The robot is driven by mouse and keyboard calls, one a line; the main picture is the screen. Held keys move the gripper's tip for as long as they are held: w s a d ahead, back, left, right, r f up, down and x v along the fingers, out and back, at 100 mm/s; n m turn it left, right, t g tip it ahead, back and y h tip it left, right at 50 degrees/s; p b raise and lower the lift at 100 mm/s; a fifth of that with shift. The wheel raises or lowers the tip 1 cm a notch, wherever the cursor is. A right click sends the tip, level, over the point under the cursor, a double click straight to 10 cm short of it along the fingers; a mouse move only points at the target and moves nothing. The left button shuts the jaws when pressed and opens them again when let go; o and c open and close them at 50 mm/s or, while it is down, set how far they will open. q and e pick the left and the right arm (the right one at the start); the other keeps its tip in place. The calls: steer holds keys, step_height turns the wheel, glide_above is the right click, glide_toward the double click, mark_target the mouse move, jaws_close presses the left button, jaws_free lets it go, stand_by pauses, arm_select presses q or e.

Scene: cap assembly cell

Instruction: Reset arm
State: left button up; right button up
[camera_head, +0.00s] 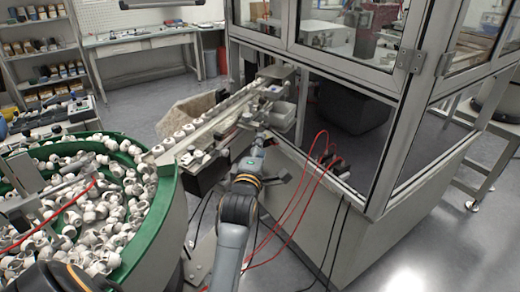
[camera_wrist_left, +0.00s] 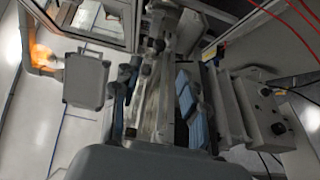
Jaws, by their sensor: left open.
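My left arm (camera_head: 236,210) reaches up through the middle of the head view. Its left gripper (camera_head: 262,138) is at the far end, beside the front of the feed track and small in the picture. In the left wrist view the left gripper (camera_wrist_left: 154,100) is open, with its fingers apart. I see nothing held between them; the machine's rail structure lies behind. I cannot tell whether the gripper touches the track. My right gripper does not show.
A green-rimmed bowl (camera_head: 170,205) full of white caps stands at left. The feed track (camera_head: 222,118) carries a row of caps toward the glazed machine frame (camera_head: 335,75). Red cables (camera_head: 305,190) hang right of my arm. Open floor (camera_head: 425,245) lies at right.

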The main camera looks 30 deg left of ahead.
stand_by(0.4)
arm_select(q)
steer(key=w+d+f+m+g+h, duration=0.15)
steer(key=d+f+m, duration=0.25)
steer(key=f, duration=0.7)
steer(key=d+f+m+g+h, duration=0.2)
steer(key=d+f+m+h, duration=0.15)
steer(key=f, duration=0.75)
steer(key=s+d+f+m+g+h, duration=0.15)
steer(key=s+f, duration=0.25)
steer(key=f, duration=0.4)
steer(key=s+d+f+m+g, duration=0.1)
steer(key=s+d+f+m, duration=0.2)
steer(key=f, duration=0.4)
steer(key=s+d+f+m+g, duration=0.1)
steer(key=s+f+m+g, duration=0.15)
steer(key=s+f, duration=0.4)
steer(key=s+d+f+m+g, duration=0.2)
steer(key=s+f+m+g, duration=0.3)
steer(key=s+f, duration=1.25)
steer(key=s+a+f+m+g, duration=0.1)
steer(key=s+f+m, duration=0.1)
steer(key=s, duration=0.8)
steer(key=s+a+f+m+g, duration=0.1)
steer(key=s+f+m, duration=0.2)
steer(key=s, duration=0.8)
steer(key=shift+w+h, duration=0.15)
steer(key=shift+h, duration=0.1)
